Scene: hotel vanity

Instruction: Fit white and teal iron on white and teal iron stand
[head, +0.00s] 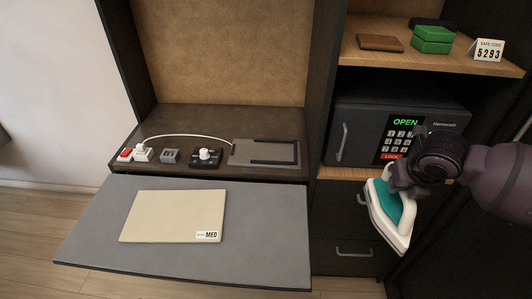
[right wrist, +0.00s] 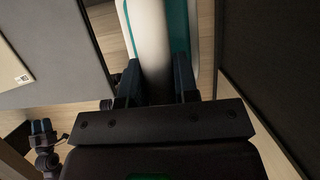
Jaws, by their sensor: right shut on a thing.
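The white and teal iron (head: 392,209) hangs tilted at the right of the head view, in front of the drawers below the safe. My right gripper (head: 400,186) is shut on it; the right wrist view shows the iron (right wrist: 150,35) between the two fingers (right wrist: 158,88). A flat grey plate with a dark raised frame (head: 265,152), which looks like the iron stand, lies empty at the right of the dark shelf. No teal shows on it. What looks like my left gripper (right wrist: 42,128) is small at the lower left of the right wrist view; its opening is unclear.
A grey pull-out board (head: 265,220) holds a cream folded piece marked MED (head: 170,215). Red, white, grey and black small devices (head: 170,156) and a white cord (head: 185,137) lie left of the plate.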

